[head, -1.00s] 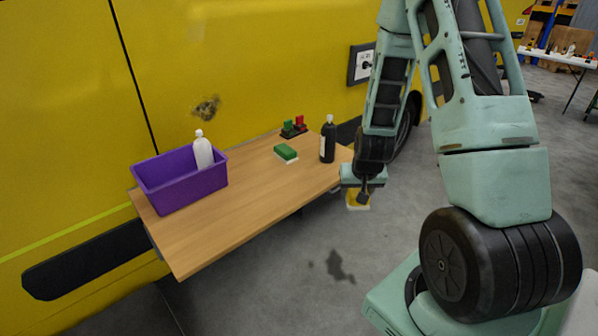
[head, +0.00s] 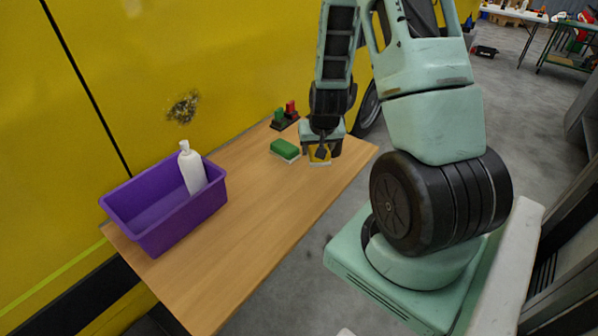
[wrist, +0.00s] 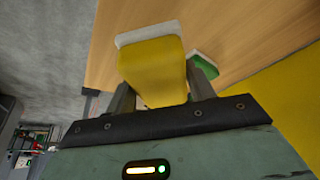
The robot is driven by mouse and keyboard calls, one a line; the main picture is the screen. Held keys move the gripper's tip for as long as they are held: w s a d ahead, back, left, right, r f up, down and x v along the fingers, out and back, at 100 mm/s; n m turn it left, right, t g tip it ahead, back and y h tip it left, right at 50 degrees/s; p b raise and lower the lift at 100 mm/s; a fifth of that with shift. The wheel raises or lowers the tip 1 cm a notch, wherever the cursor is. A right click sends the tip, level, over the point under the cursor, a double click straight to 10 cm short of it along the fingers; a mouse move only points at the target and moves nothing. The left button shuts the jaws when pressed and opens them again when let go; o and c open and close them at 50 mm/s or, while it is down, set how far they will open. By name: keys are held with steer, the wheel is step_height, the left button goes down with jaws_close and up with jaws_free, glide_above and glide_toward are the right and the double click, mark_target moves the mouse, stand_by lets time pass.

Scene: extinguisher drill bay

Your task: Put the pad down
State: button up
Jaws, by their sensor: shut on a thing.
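The yellow pad with a white face (head: 320,159) is in my gripper (head: 321,151) near the far right end of the wooden table (head: 240,235). In the wrist view the yellow pad (wrist: 152,70) sits between the two fingers of my gripper (wrist: 160,90), which are shut on it. The pad's white face points away from the gripper, toward the tabletop. I cannot tell whether it touches the table. A green pad with a white underside (head: 285,149) lies just left of it; it also shows in the wrist view (wrist: 205,65).
A purple bin (head: 165,215) holding a white bottle (head: 191,170) stands at the table's left end. A small stand with green and red pieces (head: 285,117) is at the back. The yellow vehicle side (head: 215,60) borders the table. The front middle is clear. The dark bottle is hidden.

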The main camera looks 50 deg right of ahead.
mark_target(314, 178)
steer(key=shift+w+f, duration=0.2)
steer(key=shift+w+f+p, duration=0.1)
steer(key=shift+f+p, duration=0.8)
steer(key=shift+f, duration=3.85)
steer(key=shift+f, duration=0.2)
steer(key=o, duration=1.1)
steer(key=shift+r, duration=0.1)
